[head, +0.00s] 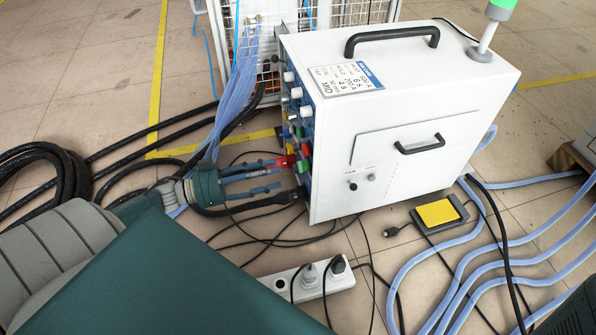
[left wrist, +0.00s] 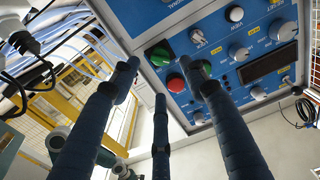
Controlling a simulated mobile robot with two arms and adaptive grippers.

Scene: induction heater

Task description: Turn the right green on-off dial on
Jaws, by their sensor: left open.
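The white induction heater (head: 410,100) stands on the floor in the head view, its blue control panel (left wrist: 210,22) facing my left gripper (head: 272,172). In the left wrist view, one green dial (left wrist: 160,52) shows left of centre. A second green dial (left wrist: 206,68) shows to its right, partly hidden by a finger. A red button (left wrist: 175,82) sits between and below them. My left gripper (left wrist: 158,75) is open and empty, its three dark blue fingers pointing at the panel around the red button. Contact cannot be told. My right gripper is not in view.
Black cables (head: 70,175) and blue hoses (head: 235,100) lie left of the heater. A white power strip (head: 308,282) and a yellow foot pedal (head: 438,213) are on the floor in front. A white mesh fence (head: 345,12) stands behind.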

